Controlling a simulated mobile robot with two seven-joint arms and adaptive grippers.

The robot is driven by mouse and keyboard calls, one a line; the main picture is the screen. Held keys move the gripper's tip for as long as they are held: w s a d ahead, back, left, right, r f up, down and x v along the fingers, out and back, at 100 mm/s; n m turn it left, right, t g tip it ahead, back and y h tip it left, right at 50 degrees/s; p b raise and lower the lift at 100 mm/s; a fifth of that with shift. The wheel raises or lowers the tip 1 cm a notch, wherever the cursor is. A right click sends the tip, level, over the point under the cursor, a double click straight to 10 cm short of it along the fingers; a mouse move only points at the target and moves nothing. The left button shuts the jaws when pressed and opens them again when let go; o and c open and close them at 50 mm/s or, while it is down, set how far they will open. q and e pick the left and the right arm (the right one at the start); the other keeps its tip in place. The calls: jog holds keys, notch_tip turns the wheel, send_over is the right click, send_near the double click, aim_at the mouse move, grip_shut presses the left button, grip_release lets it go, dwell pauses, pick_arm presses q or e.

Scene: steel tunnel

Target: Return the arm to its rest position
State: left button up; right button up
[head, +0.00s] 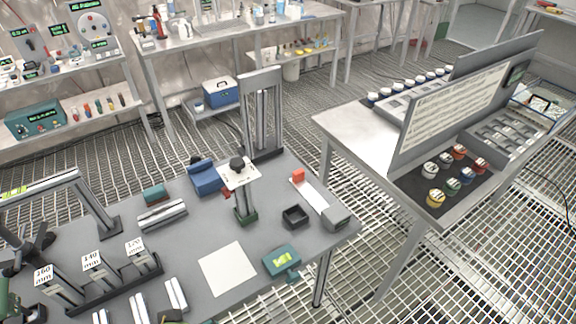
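Neither of my grippers shows in the head view, and I cannot make out any part of my arms. The grey workbench (188,253) fills the lower left. On it a stand with a black knob and a white plate (239,175) is upright near a tall metal frame (262,115). A white sheet (228,268) lies flat in front of it. A dark fixture (36,247) at the left edge is partly cut off, and I cannot tell what it is.
The bench holds a teal device (281,260), a black tray (295,217), a blue block (206,178) and gauge posts with number labels (93,259). A second table (360,143) with several small jars (453,173) stands at the right. Open grating floor (300,130) lies between.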

pick_arm(q)
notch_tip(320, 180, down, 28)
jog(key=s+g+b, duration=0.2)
jog(key=b, duration=0.3)
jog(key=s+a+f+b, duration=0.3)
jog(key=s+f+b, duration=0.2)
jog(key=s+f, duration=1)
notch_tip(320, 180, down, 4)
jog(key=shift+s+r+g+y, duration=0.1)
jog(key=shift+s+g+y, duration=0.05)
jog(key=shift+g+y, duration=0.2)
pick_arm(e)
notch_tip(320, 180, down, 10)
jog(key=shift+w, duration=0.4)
